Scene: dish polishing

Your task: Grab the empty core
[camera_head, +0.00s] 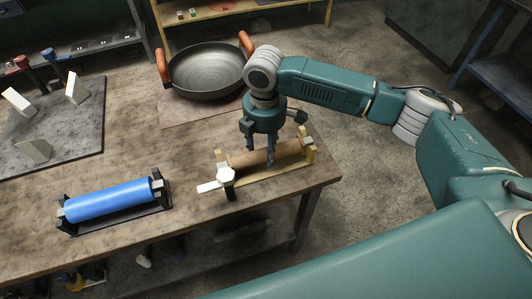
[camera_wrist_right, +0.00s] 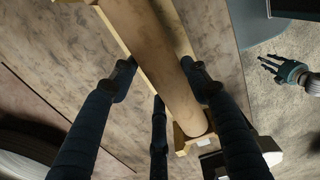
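The empty core is a plain brown tube (camera_head: 287,150) lying in a wooden holder (camera_head: 309,157) near the table's right edge. My right gripper (camera_head: 258,153) points down over it. In the right wrist view the core (camera_wrist_right: 160,62) runs diagonally between my right gripper's spread fingers (camera_wrist_right: 160,80). One finger is on its right side and two are on its left; the left ones look apart from it. Whether the right finger touches it I cannot tell. A teal hand, which looks like my left gripper (camera_wrist_right: 284,70), is at the right of the wrist view, fingers spread and empty.
A blue roll (camera_head: 112,199) sits in a black holder on the table. A dark pan (camera_head: 205,72) with orange handles stands behind my right gripper. A white handle (camera_head: 215,182) sticks out at the holder's left end. A grey mat (camera_head: 70,130) with white blocks is at left.

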